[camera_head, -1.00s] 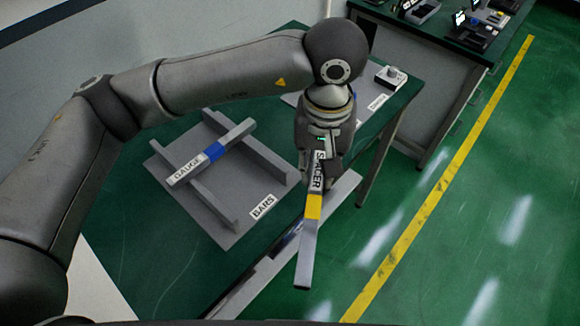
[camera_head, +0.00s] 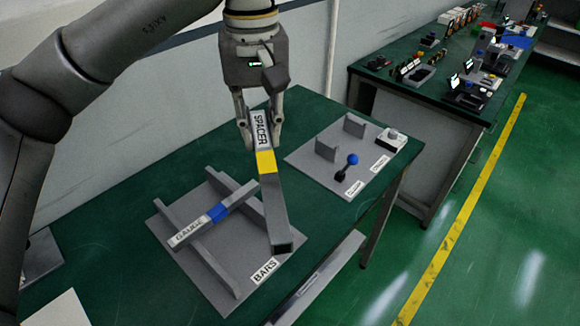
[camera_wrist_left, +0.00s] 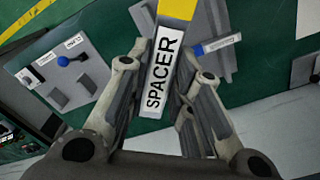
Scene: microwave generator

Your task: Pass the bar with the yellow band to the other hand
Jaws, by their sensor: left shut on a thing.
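The grey bar with the yellow band (camera_head: 266,161) carries a white SPACER label. My left gripper (camera_head: 260,122) is shut on its labelled end and holds it in the air over the table, with the free end pointing down and toward me. In the left wrist view the bar's SPACER label (camera_wrist_left: 163,75) lies between the fingers, with the yellow band (camera_wrist_left: 178,8) beyond them. The free end overlaps the BARS board in the head view. My right gripper is not in view.
A grey BARS board (camera_head: 232,262) has two upright rails, with a blue-banded GAUGE bar (camera_head: 217,212) lying across them. To the right, another grey board (camera_head: 300,158) holds uprights and a blue-knobbed lever (camera_head: 350,163). A second green bench (camera_head: 455,100) stands at the back right.

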